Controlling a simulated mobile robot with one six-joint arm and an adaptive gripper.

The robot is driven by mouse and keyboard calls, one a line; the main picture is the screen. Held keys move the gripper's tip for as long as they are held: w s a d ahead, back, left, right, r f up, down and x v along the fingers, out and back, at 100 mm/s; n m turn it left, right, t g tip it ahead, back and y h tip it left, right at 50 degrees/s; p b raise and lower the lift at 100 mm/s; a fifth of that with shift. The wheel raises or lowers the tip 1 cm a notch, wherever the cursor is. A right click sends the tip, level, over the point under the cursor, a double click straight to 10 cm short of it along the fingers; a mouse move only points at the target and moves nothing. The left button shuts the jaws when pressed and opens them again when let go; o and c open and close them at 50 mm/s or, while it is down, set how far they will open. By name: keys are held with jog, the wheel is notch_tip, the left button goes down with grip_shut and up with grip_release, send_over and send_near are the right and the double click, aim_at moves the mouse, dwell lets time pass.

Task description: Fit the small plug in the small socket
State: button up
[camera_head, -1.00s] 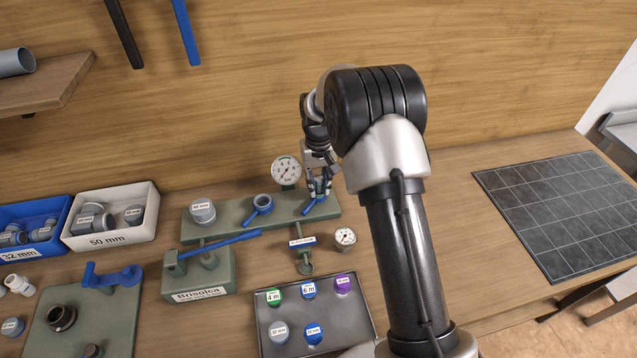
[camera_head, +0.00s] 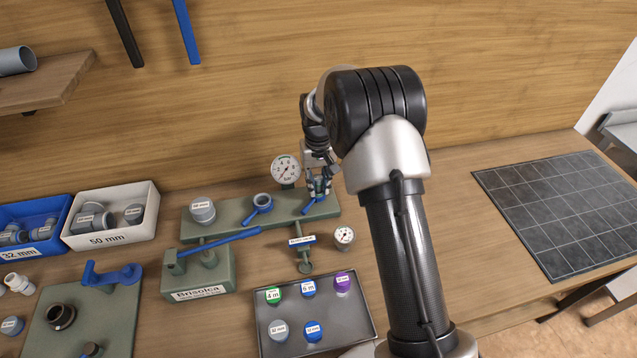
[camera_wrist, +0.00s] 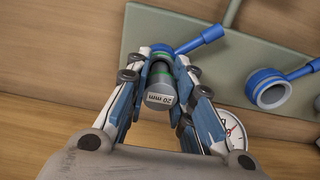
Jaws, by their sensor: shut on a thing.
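My gripper (camera_head: 318,185) is at the right end of the green manifold, its fingers closed around the small plug. In the wrist view the small plug (camera_wrist: 160,98) is a grey cylinder labelled "20 mm", held between the fingertips (camera_wrist: 161,85). The small socket (camera_wrist: 160,54), with a blue collar and a blue lever (camera_wrist: 205,36), is right at the plug's far end. The plug looks in line with it, but I cannot tell how deep it sits. In the head view the fingers hide the plug and most of the socket; the blue lever (camera_head: 308,207) shows.
An open blue-collared socket (camera_head: 262,200) stands left of my gripper, with a large grey cap (camera_head: 202,210) further left. A pressure gauge (camera_head: 286,170) rises close behind. A metal tray (camera_head: 345,325) with several caps lies in front. The dark grid mat (camera_head: 565,210) is clear.

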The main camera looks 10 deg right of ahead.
jog(key=shift+s+f, duration=0.4)
jog(key=shift+f, duration=0.3)
jog(key=o, duration=0.7)
jog(key=shift+o, duration=0.8)
jog(key=shift+w+f, duration=0.15)
jog(key=shift+w, duration=0.05)
jog(key=o, duration=0.7)
jog(key=shift+w, duration=0.1)
jog(key=shift+r, duration=0.2)
jog(key=shift+w+r, duration=0.1)
jog(key=shift+r+p, duration=2.45)
jog(key=shift+r, duration=1.05)
